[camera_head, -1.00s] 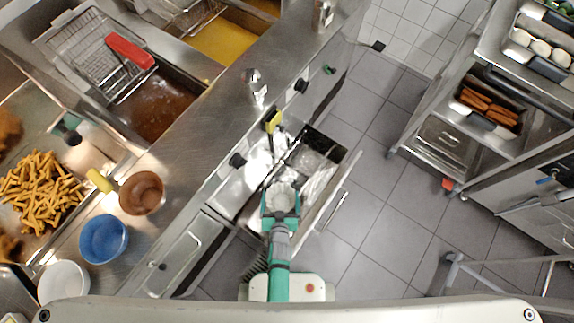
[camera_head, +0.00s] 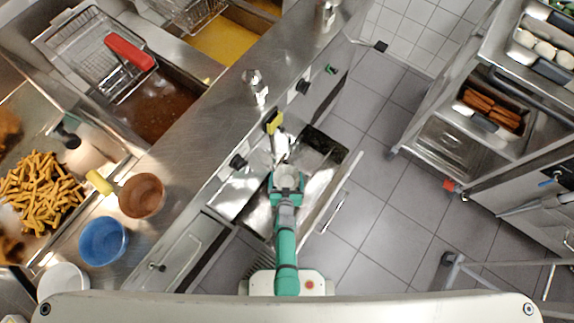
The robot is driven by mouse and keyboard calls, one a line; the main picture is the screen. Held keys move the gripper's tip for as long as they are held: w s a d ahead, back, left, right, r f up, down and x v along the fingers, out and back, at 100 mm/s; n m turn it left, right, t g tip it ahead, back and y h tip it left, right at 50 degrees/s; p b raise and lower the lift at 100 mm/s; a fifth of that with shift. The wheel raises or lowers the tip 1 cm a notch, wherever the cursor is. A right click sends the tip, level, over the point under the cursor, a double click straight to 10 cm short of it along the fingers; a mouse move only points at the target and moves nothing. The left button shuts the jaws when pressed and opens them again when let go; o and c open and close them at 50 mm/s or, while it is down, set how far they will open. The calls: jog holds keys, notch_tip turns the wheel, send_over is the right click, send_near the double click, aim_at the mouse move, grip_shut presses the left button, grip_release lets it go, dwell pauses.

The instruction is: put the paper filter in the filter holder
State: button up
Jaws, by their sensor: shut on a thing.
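My gripper (camera_head: 286,178) is green and grey and sits over the open metal drawer under the counter, seen from above. It is shut on a small pale, rounded thing that looks like the paper filter (camera_head: 288,177); the jaws hide part of it. A white, shiny shape (camera_head: 281,146) lies just beyond my gripper, below a yellow handle (camera_head: 274,122); I cannot tell what it is. The open drawer (camera_head: 325,203) has a dark inside at its far end and bare metal nearer. I cannot tell which part is the filter holder.
The steel counter (camera_head: 205,125) runs along the left, with a brown pot (camera_head: 141,195), a blue bowl (camera_head: 103,241), a white bowl (camera_head: 63,283) and fries (camera_head: 40,190). A rack with trays (camera_head: 492,108) stands at right. The tiled floor (camera_head: 375,215) between is clear.

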aim_at(287, 174)
jog(key=shift+w+d+f, duration=0.1)
jog(key=shift+w+f, duration=0.35)
jog(key=shift+f, duration=0.05)
jog(key=shift+w+f, duration=0.45)
jog(key=shift+w, duration=0.05)
jog(key=shift+s+f, duration=0.1)
jog(key=shift+f, duration=1.35)
jog(key=o, duration=0.7)
jog(key=shift+f, duration=0.1)
jog(key=shift+o, duration=0.2)
